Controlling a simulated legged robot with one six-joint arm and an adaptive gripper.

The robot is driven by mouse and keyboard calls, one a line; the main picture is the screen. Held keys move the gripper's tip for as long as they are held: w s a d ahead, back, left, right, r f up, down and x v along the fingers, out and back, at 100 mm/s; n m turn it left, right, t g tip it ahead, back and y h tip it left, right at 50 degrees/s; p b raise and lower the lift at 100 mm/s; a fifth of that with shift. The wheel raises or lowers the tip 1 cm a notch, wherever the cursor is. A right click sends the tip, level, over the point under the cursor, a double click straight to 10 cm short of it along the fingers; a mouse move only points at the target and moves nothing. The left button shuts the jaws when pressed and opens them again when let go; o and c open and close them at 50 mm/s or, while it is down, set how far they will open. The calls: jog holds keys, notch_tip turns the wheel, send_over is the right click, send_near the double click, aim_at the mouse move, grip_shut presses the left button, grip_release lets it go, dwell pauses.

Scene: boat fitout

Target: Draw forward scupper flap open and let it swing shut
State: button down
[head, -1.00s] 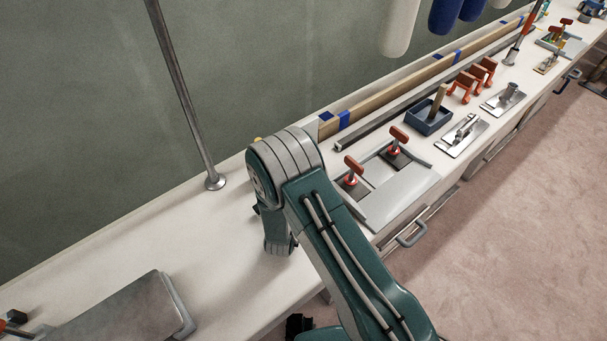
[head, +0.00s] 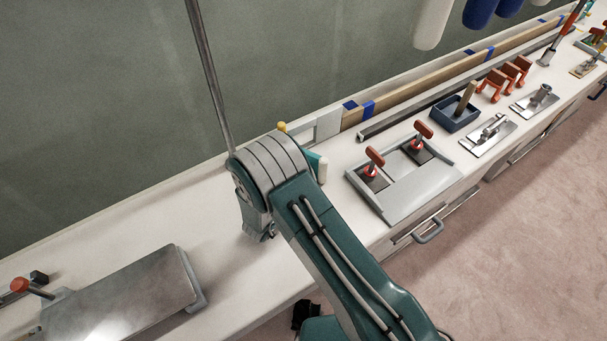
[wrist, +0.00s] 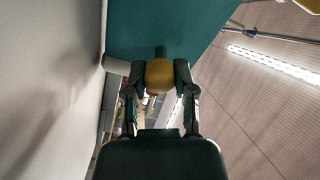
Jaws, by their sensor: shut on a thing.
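In the wrist view my gripper (wrist: 159,80) has its two dark fingers on either side of a yellow knob (wrist: 159,76) and is shut on it. A teal panel (wrist: 165,28), which I take to be the scupper flap, lies just beyond the knob. In the head view a strip of the teal flap (head: 317,160) shows right of my wrist, beside a pale frame (head: 327,125) at the wall. A small yellow piece (head: 282,127) shows above my wrist. My arm hides the gripper and most of the flap there, so the opening angle is unclear.
A grey hatch plate with red handles (head: 410,190) lies right of my arm. A metal lid (head: 130,295) lies at lower left. A metal post (head: 212,80) stands behind my wrist. Bare white bench top (head: 150,220) lies to the left.

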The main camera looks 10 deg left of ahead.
jog(key=shift+s+d+f, duration=0.1)
jog(key=shift+f, duration=0.15)
jog(key=shift+c, duration=2.4)
grip_release()
jog(key=shift+o, duration=0.2)
jog(key=shift+r, duration=0.15)
jog(key=v, duration=1.1)
jog(key=shift+s+a, duration=0.3)
jog(key=shift+a, duration=0.05)
jog(key=shift+w, duration=0.1)
